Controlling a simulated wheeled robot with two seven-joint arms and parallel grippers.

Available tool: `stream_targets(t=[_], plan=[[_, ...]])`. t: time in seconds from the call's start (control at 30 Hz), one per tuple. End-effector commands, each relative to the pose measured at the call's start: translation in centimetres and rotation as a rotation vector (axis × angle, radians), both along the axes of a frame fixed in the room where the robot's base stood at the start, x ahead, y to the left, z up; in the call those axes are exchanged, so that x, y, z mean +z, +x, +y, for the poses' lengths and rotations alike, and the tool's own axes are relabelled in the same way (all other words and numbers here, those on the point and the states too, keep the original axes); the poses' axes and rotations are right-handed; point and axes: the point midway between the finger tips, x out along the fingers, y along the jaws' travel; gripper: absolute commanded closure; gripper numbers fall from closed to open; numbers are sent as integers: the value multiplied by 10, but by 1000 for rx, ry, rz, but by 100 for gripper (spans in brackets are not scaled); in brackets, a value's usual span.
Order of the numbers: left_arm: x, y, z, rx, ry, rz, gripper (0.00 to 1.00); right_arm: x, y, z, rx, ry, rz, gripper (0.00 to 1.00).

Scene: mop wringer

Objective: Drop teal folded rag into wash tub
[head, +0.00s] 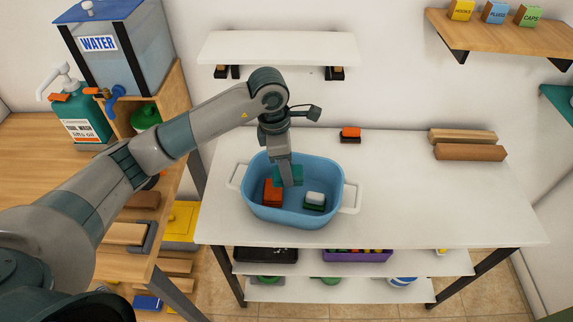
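The blue wash tub (258,211) with two white handles stands on the white table. My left gripper (288,180) points down into the tub near its back wall. The teal folded rag (297,172) shows on both sides of the fingers, inside the tub's outline, and the gripper appears shut on it. The fingers hide its middle, and I cannot tell if it touches the tub floor. An orange-red item (272,192) and a white-and-green item (315,199) lie in the tub. My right gripper is not in view.
An orange-and-black block (350,135) and two long bars (470,152) lie at the table's back. The table's right side (430,200) is clear. A white shelf (278,47) hangs above. A water tank (115,50) and soap bottle (80,118) stand left.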

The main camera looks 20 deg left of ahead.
Motion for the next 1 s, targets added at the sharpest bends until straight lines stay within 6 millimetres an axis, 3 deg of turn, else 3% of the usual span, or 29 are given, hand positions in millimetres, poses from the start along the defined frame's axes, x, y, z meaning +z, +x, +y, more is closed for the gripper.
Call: stream_targets(t=[0.13, 0.17, 0.23, 0.67, 0.87, 1.0], plan=[[0, 0, 0, 0, 0, 0, 79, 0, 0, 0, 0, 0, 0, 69], [0, 0, 0, 0, 0, 0, 50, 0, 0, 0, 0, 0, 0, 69], [0, 0, 0, 0, 0, 0, 35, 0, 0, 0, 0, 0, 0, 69], [4, 0, 0, 0, -1, 0, 35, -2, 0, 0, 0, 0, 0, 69], [21, 0, 3, 0, -1, -3, 35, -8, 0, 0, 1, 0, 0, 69], [42, -1, 6, 1, -1, -6, 35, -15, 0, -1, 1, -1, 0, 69]])
